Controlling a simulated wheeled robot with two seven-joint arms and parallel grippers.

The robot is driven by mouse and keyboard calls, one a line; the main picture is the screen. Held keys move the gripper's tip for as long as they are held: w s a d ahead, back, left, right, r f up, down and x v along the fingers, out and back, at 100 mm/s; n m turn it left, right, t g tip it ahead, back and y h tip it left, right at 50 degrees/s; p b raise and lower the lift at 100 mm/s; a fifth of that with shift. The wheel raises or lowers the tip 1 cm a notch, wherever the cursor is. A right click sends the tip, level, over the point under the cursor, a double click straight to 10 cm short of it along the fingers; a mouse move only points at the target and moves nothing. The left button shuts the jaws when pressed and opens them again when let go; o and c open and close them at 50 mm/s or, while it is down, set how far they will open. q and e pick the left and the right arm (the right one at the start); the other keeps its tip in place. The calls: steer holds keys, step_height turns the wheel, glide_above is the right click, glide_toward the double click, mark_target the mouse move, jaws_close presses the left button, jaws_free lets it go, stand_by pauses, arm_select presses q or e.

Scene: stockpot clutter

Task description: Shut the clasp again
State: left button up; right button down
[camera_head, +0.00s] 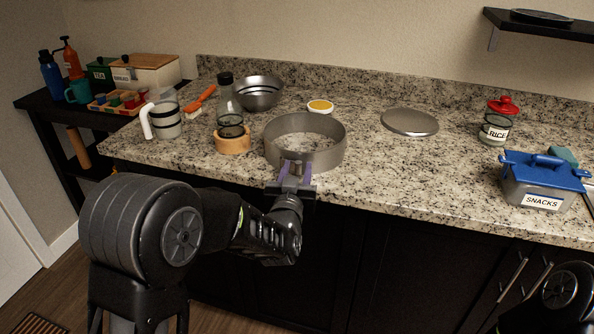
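A grey metal ring (334,152), like the side of a springform pan without a base, stands on the granite counter near its front edge. Counter shows through its middle. My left gripper (295,171) is at the front of the ring, its purple fingers pointing at the ring wall. The fingers look apart, with a small grey piece between them that may be the clasp. I cannot tell whether they grip it, nor whether the clasp is open. A flat round metal disc (409,122) lies to the right, apart from the ring. My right gripper is not in view.
A wooden holder (234,143) with a dark-topped bottle (226,84) stands just left of the ring. A metal bowl (258,95) and yellow-topped tub (320,106) are behind. A blue-lidded SNACKS box (541,202) and RICE jar (495,129) stand right. The counter between is clear.

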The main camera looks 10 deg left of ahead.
arm_select(q)
steer(key=shift+s, duration=0.1)
steer(key=s, duration=0.7)
steer(key=shift+s+d+b, duration=0.35)
steer(key=shift+b, duration=0.1)
steer(key=s+d+f+m+g+h, duration=0.15)
steer(key=s+d+f+g, duration=0.25)
steer(key=f, duration=0.6)
steer(key=s+d+f+g+h, duration=0.3)
steer(key=s+d+f+g, duration=0.15)
steer(key=f, duration=0.55)
steer(key=s+f+n+g+p, duration=0.1)
steer(key=s+f+g, duration=0.3)
steer(key=s+f, duration=0.5)
steer(key=s+f+n+g+h+p, duration=0.1)
steer(key=s+f+g, duration=0.4)
steer(key=s+f, duration=0.5)
steer(key=s+p, duration=0.1)
steer(key=s, duration=0.4)
steer(key=shift+d, duration=0.4)
